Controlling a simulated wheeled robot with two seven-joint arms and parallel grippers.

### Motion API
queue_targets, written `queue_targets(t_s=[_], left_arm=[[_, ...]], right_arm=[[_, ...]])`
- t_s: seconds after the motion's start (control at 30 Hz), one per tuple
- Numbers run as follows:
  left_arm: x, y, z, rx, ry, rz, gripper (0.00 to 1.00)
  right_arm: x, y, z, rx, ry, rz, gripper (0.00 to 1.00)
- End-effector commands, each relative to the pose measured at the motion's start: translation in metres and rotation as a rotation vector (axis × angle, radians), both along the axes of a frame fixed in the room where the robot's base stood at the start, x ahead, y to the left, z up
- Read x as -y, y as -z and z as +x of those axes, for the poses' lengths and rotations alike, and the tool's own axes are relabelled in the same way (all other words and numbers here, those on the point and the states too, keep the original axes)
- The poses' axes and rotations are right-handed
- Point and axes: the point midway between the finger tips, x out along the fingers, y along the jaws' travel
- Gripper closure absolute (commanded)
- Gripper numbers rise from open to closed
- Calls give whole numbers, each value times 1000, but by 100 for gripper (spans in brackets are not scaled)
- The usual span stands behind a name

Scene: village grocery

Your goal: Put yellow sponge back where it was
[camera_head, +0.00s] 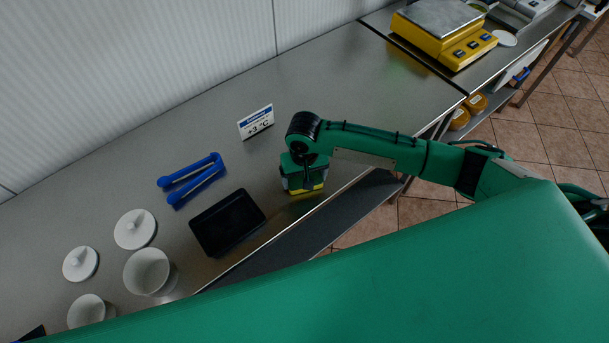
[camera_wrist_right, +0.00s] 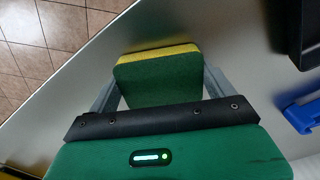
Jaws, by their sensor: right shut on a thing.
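The yellow sponge (camera_wrist_right: 155,75) has a green face and a yellow layer along one edge. In the right wrist view it sits between the two fingers of my right gripper (camera_wrist_right: 158,90), which is shut on it. In the head view the sponge's yellow edge (camera_head: 306,189) shows below my right gripper (camera_head: 304,180), close to the front edge of the steel counter (camera_head: 330,80). I cannot tell whether the sponge touches the counter. My left gripper is not in view.
A black tray (camera_head: 228,222) lies to the left of the sponge. Blue tongs (camera_head: 192,180) and a +3 °C sign (camera_head: 256,122) are behind. White pots (camera_head: 150,272) and lids (camera_head: 135,229) stand further left. A yellow scale (camera_head: 445,35) is at upper right. The counter behind my right arm is clear.

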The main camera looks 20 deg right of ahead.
Motion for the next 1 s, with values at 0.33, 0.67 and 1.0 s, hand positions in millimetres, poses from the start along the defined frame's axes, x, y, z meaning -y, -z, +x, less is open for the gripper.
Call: queue_targets(t_s=[0.33,0.67,1.0], left_arm=[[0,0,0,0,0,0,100],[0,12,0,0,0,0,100],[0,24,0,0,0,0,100]], right_arm=[[0,1,0,0,0,0,0],[-1,-39,1,4,-1,3,0],[-1,-105,1,2,0,2,0]])
